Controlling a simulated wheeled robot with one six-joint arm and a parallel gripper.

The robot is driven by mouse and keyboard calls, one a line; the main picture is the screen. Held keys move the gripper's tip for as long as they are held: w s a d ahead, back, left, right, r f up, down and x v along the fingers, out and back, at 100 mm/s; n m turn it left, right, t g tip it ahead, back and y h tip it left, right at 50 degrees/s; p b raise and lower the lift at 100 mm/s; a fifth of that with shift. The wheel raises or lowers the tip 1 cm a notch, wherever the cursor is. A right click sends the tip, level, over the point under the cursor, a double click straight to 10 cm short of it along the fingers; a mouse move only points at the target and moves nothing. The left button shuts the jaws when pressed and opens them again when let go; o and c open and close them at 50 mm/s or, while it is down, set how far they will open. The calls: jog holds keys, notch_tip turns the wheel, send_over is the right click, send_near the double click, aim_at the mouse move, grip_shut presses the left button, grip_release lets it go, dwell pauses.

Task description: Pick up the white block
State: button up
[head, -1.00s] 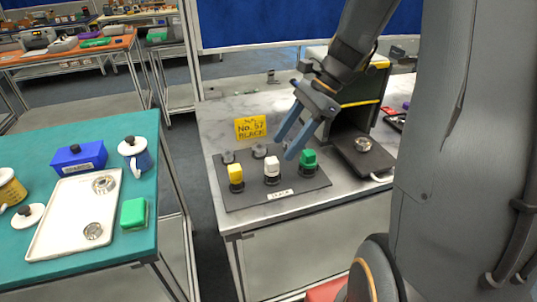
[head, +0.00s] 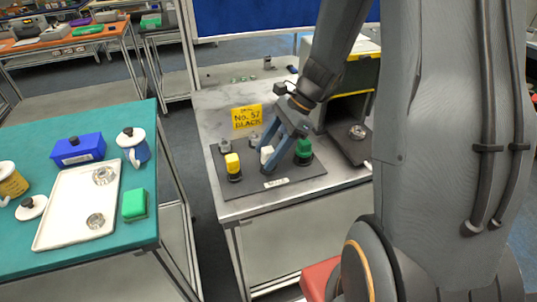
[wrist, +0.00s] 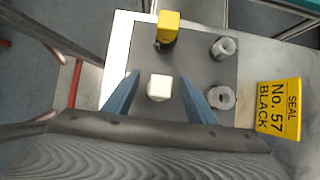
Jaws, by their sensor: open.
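The white block (head: 266,153) stands on a dark board (head: 230,195) on the grey table, between a yellow block (head: 233,163) and a green block (head: 303,148). My gripper (head: 274,161) is open and points down at the white block; one finger partly covers it in the head view. In the wrist view the white block (wrist: 159,87) sits between the two blue fingertips (wrist: 158,88), with a gap on each side. I cannot tell from these frames whether the fingertips are level with it.
Grey cylinders (wrist: 222,97) stand behind the blocks on the board. A dark open box (head: 350,100) is to the right. A teal table (head: 140,235) with a white tray (head: 50,238) is on the left.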

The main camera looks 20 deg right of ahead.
jog(key=c, duration=1.1)
